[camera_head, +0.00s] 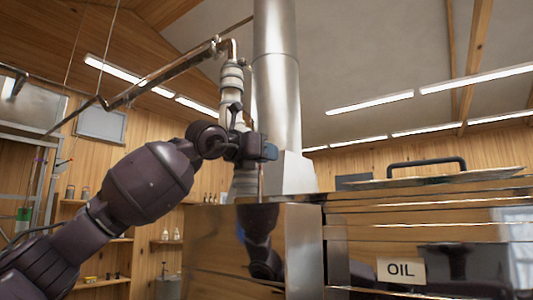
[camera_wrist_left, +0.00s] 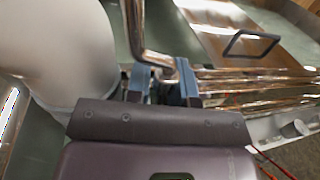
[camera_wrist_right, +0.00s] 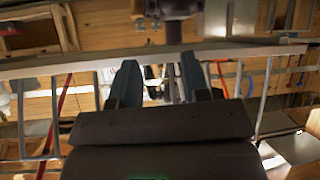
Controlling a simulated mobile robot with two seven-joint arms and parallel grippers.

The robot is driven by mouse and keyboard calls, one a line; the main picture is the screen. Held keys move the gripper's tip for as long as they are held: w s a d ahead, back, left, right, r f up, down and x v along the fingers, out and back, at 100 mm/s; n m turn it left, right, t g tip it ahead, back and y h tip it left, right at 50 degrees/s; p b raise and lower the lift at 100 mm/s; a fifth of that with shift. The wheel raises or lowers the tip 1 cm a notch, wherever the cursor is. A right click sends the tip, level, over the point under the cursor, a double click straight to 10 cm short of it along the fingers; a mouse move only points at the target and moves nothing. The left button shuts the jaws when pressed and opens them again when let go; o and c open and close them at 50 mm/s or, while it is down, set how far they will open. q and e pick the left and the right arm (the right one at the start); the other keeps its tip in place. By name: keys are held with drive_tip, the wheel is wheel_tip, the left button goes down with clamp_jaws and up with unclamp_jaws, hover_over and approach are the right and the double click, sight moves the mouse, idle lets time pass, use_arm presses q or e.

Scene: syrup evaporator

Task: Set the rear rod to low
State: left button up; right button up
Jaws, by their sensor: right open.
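My left gripper (camera_head: 268,152) is raised in front of the large metal stack, above the shiny top of the evaporator (camera_head: 300,240). In the left wrist view its two blue fingers (camera_wrist_left: 165,82) stand a short gap apart. A bent copper pipe (camera_wrist_left: 146,45) comes down near and behind the fingers, and what lies between them is too unclear to tell. A thin upright piece (camera_head: 260,180) shows just below the left gripper in the head view; I cannot tell whether it is the rear rod. My right gripper (camera_wrist_right: 156,85) is open, with nothing seen between its fingers.
The metal stack (camera_head: 277,75) rises right behind the left gripper. A long pipe (camera_head: 160,75) crosses the upper left. Shelves line the back wall.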

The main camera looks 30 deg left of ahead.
use_arm(q)
drive_tip(key=shift+o, duration=0.6)
drive_tip(key=shift+f, duration=0.1)
drive_tip(key=b+v, duration=0.2)
drive_tip(key=v, duration=0.9)
use_arm(e)
drive_tip(key=f, duration=0.2)
drive_tip(key=shift+s+f, duration=0.4)
drive_tip(key=shift+s+f, duration=0.1)
drive_tip(key=shift+s, duration=0.05)
drive_tip(key=shift+s+f+g, duration=0.1)
drive_tip(key=shift+s+g, duration=0.2)
